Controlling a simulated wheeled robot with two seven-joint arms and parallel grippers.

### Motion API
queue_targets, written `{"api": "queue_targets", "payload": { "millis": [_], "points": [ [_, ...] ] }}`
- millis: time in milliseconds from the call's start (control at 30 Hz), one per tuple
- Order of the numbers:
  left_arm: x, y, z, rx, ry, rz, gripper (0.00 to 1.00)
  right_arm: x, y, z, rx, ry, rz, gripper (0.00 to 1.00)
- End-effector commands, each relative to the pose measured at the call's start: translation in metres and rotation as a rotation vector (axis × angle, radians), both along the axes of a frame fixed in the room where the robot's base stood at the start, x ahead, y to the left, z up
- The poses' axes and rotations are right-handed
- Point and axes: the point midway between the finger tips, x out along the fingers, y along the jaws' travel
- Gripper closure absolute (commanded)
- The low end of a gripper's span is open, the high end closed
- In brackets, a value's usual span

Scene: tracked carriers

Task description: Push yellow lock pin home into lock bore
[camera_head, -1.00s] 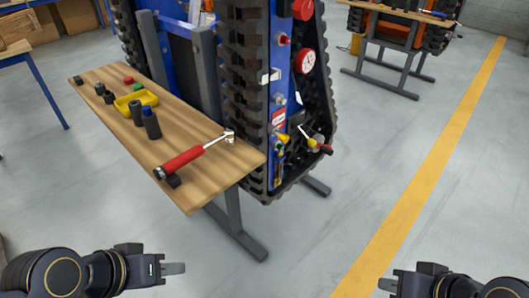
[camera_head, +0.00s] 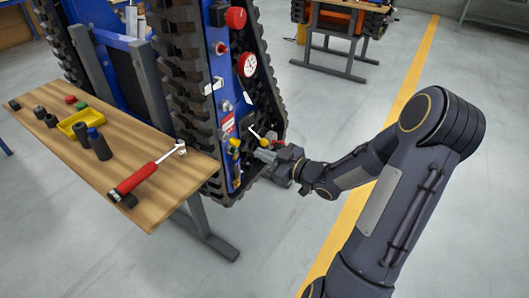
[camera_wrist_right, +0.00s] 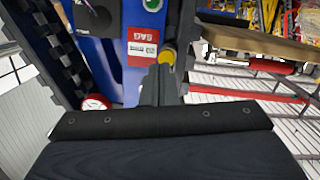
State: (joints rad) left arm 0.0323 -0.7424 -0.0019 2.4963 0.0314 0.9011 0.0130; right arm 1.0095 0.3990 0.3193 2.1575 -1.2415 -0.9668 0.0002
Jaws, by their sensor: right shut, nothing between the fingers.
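A yellow round part (camera_wrist_right: 168,55), which looks like the lock pin's head, shows just beyond my fingertips in the wrist view. In the head view one yellow part (camera_head: 235,142) sits under the red-and-white label and another (camera_head: 265,142) sits just above my fingertips. I cannot tell for sure which is the lock pin. My right gripper (camera_head: 263,154) is shut and empty, reaching in from the right at the carrier's lower panel; it also shows in the wrist view (camera_wrist_right: 160,80). The lock bore cannot be made out. Whether the fingers touch the pin is unclear. My left gripper is out of view.
The blue panel (camera_head: 217,72) carries a red knob (camera_head: 236,17) and a gauge (camera_head: 247,64) above, between black tracks (camera_head: 190,95). A wooden bench (camera_head: 80,165) at left holds a red-handled tool (camera_head: 140,178) and a yellow tray (camera_head: 75,124). Floor at right is clear.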

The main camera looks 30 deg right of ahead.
Motion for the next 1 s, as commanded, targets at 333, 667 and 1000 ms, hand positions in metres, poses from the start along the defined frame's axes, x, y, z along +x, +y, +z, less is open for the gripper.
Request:
{"api": "queue_targets", "payload": {
  "millis": [333,667,1000],
  "points": [
    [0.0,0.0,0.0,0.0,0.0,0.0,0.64,0.006,0.008,0.001,0.067,-0.106,0.069,1.0],
    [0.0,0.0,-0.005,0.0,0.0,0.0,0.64,0.039,0.022,0.001,0.066,-0.102,0.066,1.0],
    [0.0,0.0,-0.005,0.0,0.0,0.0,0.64,0.047,0.024,0.001,0.065,-0.101,0.064,1.0]
  ]
}}
